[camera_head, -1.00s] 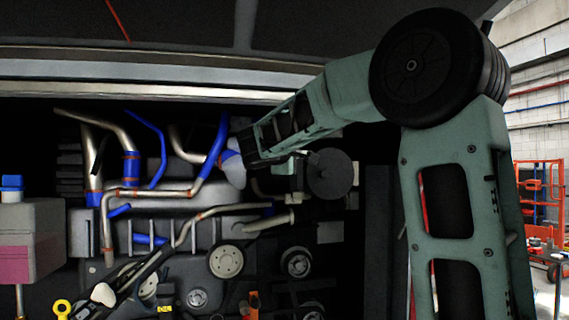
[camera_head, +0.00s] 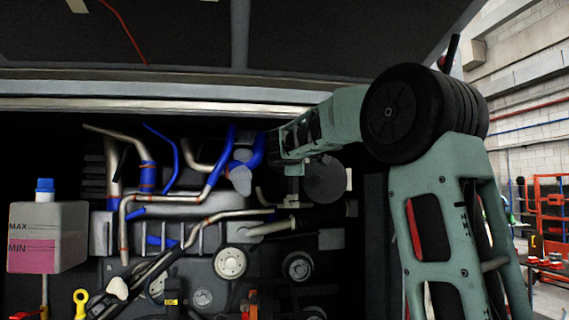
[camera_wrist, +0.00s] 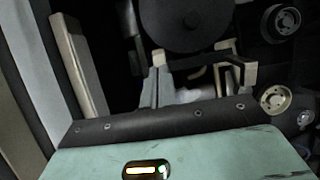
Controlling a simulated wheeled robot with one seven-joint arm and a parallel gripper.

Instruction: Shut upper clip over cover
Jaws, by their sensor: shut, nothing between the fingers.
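The dark round cover (camera_head: 325,178) is at the right of the engine bay in the head view. In the wrist view it fills the top middle as a large dark disc (camera_wrist: 186,22). In the wrist view, a black bar with pale ends (camera_wrist: 205,62) lies just below the disc. I cannot tell whether this bar is the upper clip, and no clip is clearly visible in the head view.
Blue and metal pipes (camera_head: 190,190) crowd the bay to the left of my gripper. A coolant bottle (camera_head: 47,235) stands at far left. Pulleys (camera_head: 230,263) sit below.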

